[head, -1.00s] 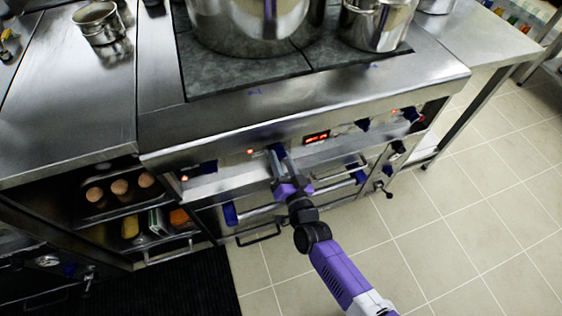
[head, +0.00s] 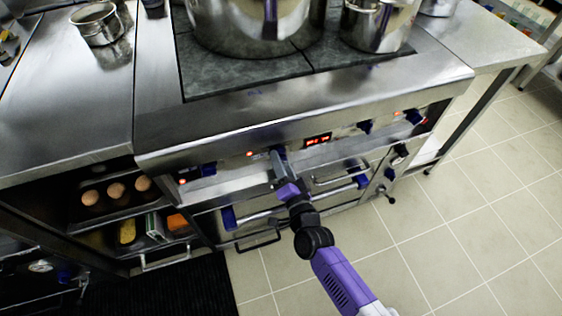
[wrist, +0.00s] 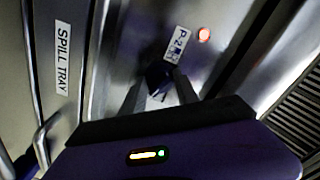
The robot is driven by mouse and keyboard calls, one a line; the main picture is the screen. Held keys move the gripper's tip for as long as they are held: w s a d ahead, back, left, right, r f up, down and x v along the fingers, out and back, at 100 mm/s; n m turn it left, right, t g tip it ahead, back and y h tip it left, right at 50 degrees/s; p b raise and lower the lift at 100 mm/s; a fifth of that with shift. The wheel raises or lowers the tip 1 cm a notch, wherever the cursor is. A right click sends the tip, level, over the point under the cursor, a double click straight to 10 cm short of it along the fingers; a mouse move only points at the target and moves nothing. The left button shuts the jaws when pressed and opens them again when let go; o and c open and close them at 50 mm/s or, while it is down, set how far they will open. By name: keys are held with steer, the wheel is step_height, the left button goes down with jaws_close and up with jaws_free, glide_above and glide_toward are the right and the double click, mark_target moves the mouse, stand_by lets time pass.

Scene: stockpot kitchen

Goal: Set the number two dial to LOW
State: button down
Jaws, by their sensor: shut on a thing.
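The number two dial (wrist: 157,73) is a dark blue knob on the steel stove front, below a white label (wrist: 178,45) that appears to start "P-2" and a lit red lamp (wrist: 204,35) in the wrist view. My gripper (wrist: 160,92) is shut on this dial, one finger on each side. In the head view my gripper (head: 279,158) reaches up to the stove panel and mostly hides the dial. The dial's pointer and any LOW mark cannot be read.
Another blue dial (head: 208,169) is to the left, and more (head: 365,126) are to the right past a red display (head: 317,139). Oven handles (head: 262,217) stick out below. A big pot (head: 250,25) stands on the stove. A "SPILL TRAY" label (wrist: 62,58) shows in the wrist view.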

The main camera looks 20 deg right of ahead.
steer(key=shift+f, duration=0.1)
steer(key=c, duration=0.9)
jaws_free()
steer(key=shift+s, duration=0.1)
steer(key=s, duration=0.7)
steer(key=shift+s+a, duration=0.35)
